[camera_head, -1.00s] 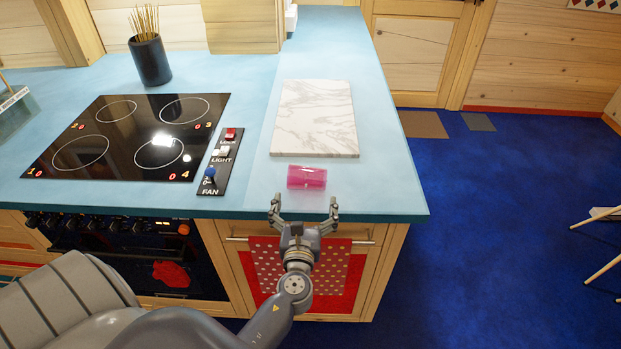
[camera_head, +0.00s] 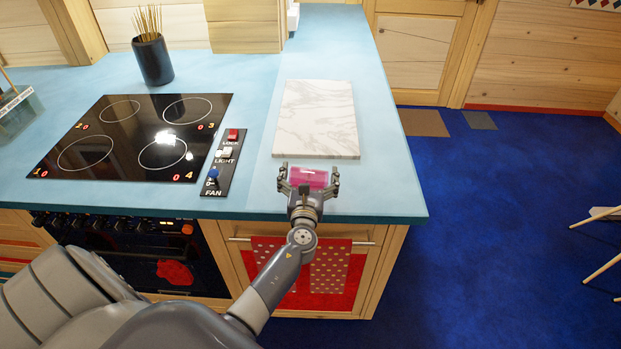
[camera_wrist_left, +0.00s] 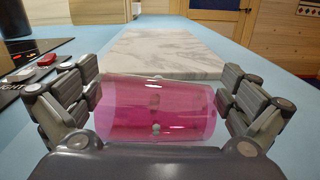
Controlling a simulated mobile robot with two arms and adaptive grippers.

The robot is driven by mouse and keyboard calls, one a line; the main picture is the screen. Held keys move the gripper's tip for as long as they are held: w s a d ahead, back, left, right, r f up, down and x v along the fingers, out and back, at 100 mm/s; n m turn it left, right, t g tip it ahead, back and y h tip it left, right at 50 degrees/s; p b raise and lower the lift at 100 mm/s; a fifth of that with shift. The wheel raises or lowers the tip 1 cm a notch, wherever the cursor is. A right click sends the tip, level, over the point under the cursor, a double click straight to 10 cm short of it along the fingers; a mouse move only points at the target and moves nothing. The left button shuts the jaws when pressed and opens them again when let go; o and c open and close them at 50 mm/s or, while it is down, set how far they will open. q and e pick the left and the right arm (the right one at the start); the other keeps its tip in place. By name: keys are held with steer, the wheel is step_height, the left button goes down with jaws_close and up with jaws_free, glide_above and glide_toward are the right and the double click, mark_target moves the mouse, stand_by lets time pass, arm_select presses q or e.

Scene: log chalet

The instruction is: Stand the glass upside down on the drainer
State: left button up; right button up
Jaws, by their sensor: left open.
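The glass (camera_head: 309,176) is pink and see-through and lies on its side on the blue counter, in front of the marble board. My left gripper (camera_head: 308,184) is open, with one finger at each end of the glass. In the left wrist view the glass (camera_wrist_left: 157,110) lies crosswise between the open fingers, with a small gap or light contact at its ends that I cannot tell apart. No drainer can be made out for certain. My right gripper is not in view.
A marble board (camera_head: 316,118) lies just behind the glass. A black cooktop (camera_head: 135,138) and a switch panel (camera_head: 220,163) are to the left. A dark pot of sticks (camera_head: 151,60) stands at the back left. The counter's edge drops to blue floor (camera_head: 500,200) at right.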

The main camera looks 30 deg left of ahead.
arm_select(q)
steer(key=c, duration=1.1)
